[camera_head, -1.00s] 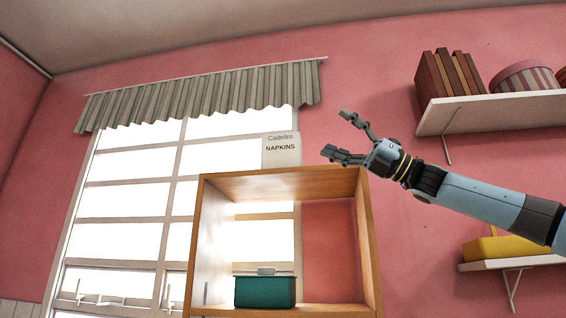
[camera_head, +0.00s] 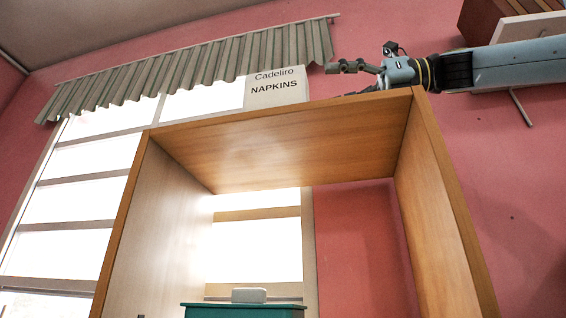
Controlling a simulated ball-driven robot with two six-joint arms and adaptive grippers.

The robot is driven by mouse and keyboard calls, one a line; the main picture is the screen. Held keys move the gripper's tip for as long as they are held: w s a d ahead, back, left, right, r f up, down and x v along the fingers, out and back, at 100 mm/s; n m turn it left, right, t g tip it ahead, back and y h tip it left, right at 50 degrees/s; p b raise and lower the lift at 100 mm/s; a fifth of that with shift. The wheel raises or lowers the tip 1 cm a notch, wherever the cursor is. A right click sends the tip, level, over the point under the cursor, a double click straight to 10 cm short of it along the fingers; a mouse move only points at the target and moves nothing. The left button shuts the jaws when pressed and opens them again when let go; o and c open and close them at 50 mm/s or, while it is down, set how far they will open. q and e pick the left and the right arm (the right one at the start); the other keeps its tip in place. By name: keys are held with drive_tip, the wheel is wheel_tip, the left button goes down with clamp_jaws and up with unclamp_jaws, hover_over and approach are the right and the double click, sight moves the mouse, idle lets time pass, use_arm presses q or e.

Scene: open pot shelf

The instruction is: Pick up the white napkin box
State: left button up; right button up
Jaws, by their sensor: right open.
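The white napkin box (camera_head: 278,89) stands on top of the open wooden shelf, with "Cadeliro NAPKINS" printed on its front. Its lower edge is partly behind the shelf's top front edge. My right gripper (camera_head: 345,76) is open and empty just to the right of the box, above the shelf top. One finger points left towards the box, and its lower part is partly hidden by the shelf edge. A gap seems to show between the fingertip and the box. My left gripper is not in view.
The open wooden shelf (camera_head: 290,107) fills the middle. A wall shelf (camera_head: 530,28) with brown books is at upper right, behind my right arm. A window and striped curtain (camera_head: 200,70) are behind.

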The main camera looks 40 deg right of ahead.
sight(308, 92)
drive_tip(key=shift+w+d, duration=0.15)
drive_tip(key=shift+w, duration=0.2)
drive_tip(key=p+x, duration=0.2)
drive_tip(key=x, duration=0.1)
drive_tip(key=p+x, duration=0.1)
drive_tip(key=x, duration=0.1)
drive_tip(key=shift+s+a+r+p, duration=0.2)
drive_tip(key=shift+a+r+p, duration=0.1)
drive_tip(key=shift+p, duration=0.05)
drive_tip(key=shift+w+a+f, duration=0.1)
drive_tip(key=shift+w+a, duration=0.05)
drive_tip(key=shift+w, duration=0.1)
drive_tip(key=p+x, duration=0.2)
drive_tip(key=p, duration=0.1)
drive_tip(key=shift+w+a, duration=0.1)
drive_tip(key=shift+w, duration=0.1)
drive_tip(key=shift+p+x, duration=0.3)
drive_tip(key=shift+x, duration=0.6)
drive_tip(key=shift+w+a+f, duration=0.15)
drive_tip(key=shift+w+a, duration=0.05)
drive_tip(key=shift+a, duration=0.15)
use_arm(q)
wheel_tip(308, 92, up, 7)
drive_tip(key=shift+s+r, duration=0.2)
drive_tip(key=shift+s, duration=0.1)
use_arm(e)
drive_tip(key=shift+d, duration=0.1)
